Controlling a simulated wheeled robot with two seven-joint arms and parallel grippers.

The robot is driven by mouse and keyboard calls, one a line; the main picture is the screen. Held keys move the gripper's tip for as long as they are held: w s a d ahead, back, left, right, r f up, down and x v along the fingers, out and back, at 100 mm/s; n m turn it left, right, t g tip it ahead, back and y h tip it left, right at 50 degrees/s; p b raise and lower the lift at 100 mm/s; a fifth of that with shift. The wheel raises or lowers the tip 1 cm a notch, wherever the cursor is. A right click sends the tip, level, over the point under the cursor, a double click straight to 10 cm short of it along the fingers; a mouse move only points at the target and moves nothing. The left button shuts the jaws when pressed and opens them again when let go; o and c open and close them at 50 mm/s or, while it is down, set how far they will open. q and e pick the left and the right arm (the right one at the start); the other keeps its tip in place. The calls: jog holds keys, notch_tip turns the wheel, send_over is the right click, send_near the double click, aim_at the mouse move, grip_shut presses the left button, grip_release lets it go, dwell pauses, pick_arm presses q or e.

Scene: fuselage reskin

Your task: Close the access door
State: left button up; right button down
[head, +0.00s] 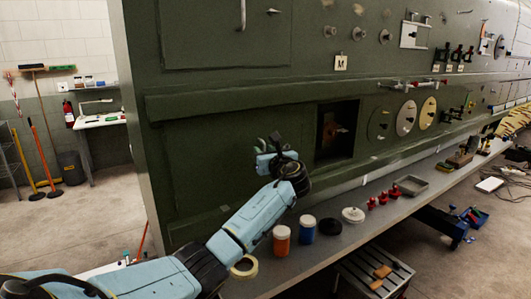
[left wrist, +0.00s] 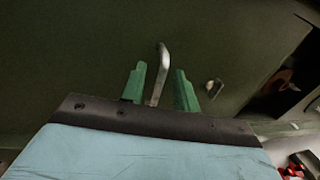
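The green fuselage side fills the middle of the head view. A wide green panel (head: 205,165), which looks like the access door, lies low on its left part; I cannot tell whether it stands ajar. My left gripper (head: 268,145) is in front of this panel's right part. In the left wrist view, the green fingers of the left gripper (left wrist: 160,88) are apart, with a pale metal handle (left wrist: 162,70) showing between them. Gaps show on both sides of the handle. A small latch (left wrist: 214,88) sits right of the fingers. My right gripper is not in view.
A dark square opening (head: 337,130) lies right of the panel. The bench (head: 300,262) below holds a tape roll (head: 244,267), an orange jar (head: 281,241), a blue jar (head: 307,228), red fittings (head: 384,197) and a grey tray (head: 411,185). Open floor lies at left.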

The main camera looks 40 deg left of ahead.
pick_arm(q)
jog(key=shift+d, duration=0.15)
jog(key=b+v, duration=0.1)
jog(key=v, duration=1.2)
jog(key=shift+s+f, duration=0.1)
